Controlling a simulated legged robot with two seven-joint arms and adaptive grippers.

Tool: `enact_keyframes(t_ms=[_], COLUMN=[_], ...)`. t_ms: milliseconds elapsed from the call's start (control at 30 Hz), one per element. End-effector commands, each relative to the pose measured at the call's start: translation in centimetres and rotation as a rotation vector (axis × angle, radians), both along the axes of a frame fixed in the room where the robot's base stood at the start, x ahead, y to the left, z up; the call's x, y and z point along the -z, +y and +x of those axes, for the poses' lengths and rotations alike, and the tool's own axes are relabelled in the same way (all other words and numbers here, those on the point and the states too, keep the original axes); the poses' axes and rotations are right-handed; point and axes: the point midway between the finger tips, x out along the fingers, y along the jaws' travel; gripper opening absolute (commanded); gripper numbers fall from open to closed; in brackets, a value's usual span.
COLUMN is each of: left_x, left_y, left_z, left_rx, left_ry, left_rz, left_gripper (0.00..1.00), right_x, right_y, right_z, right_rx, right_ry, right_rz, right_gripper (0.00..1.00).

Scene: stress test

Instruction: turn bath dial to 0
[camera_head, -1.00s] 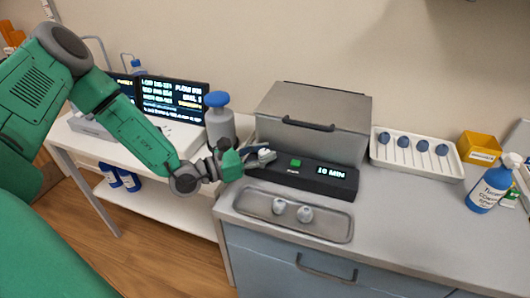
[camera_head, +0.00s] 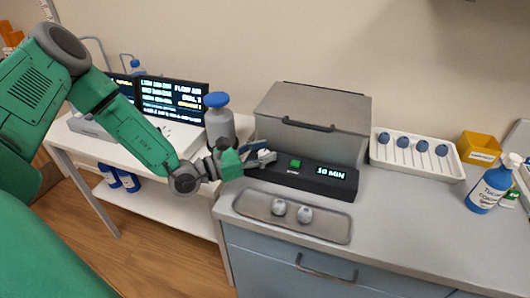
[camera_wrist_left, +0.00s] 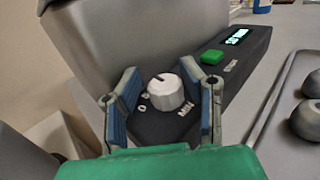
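The bath dial (camera_wrist_left: 166,93) is a round white knob on the black control panel (camera_wrist_left: 235,78) of the grey bath (camera_head: 318,105). Its dark mark points toward the upper left in the left wrist view, with white lettering around it, including "MIN". My left gripper (camera_wrist_left: 160,76) is open, one finger on each side of the dial, with gaps visible between fingers and knob. In the head view, my left gripper (camera_head: 261,157) is at the panel's left end and mostly hides the dial. The panel display (camera_head: 331,172) reads "10 MIN". My right gripper is not in view.
A green button (camera_head: 295,163) sits on the panel right of the dial. In front lies a metal tray (camera_head: 325,231) with two round grey pieces. A blue-capped bottle (camera_head: 219,120) stands close behind my left wrist. A white rack (camera_head: 384,158) and spray bottle (camera_head: 487,190) stand at right.

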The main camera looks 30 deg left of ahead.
Motion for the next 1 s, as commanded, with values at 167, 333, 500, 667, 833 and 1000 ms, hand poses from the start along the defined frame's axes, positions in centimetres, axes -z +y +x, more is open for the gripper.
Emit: enact_keyframes(t_ms=[167,333,500,667,833,1000], left_x=[0.1,0.2,0.2,0.2,0.2,0.3], left_y=[-0.1,0.4,2.2,4.1,5.6,6.1], left_z=[-0.1,-1.0,-3.6,-6.7,-8.8,-9.9], left_rx=[0.003,0.002,-0.003,-0.004,-0.003,0.000], left_ry=[0.004,0.006,0.005,0.003,0.001,0.002], left_rz=[0.000,0.000,-0.001,-0.004,-0.002,-0.001], left_gripper=[0.35,0.35,0.35,0.35,0.35,0.35], right_x=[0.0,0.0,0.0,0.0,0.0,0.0], right_y=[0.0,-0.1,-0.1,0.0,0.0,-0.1], right_z=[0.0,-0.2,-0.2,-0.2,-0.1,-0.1], right_rx=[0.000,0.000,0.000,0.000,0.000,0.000], right_ry=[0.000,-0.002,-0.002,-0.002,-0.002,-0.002], right_rz=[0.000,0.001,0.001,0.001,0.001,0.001], right_gripper=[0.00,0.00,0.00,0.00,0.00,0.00])
